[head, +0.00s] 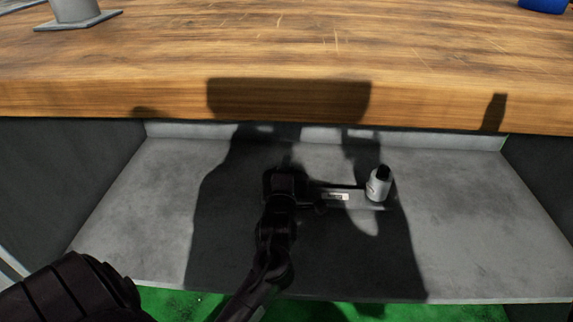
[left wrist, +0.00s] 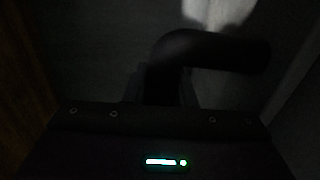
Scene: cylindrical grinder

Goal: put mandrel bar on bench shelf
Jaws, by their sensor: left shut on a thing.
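My left gripper (head: 378,196) reaches over the grey bench shelf (head: 465,205) under the wooden bench top. It points right in the head view and is shut on the mandrel bar (head: 379,184), a short light-grey cylinder with a dark upper end. The bar looks roughly upright there. In the dim left wrist view the bar (left wrist: 225,50) is a dark rounded cylinder sticking out rightward from the fingers (left wrist: 163,83). The fingers hide part of it. I cannot tell whether its lower end touches the shelf. My right gripper is not in view.
The wooden bench top (head: 290,60) overhangs the shelf's back. Dark side panels (head: 65,170) close both ends. The shelf is bare to the left and right of my arm. A grey stand (head: 77,14) and a blue object (head: 543,4) are on the bench top.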

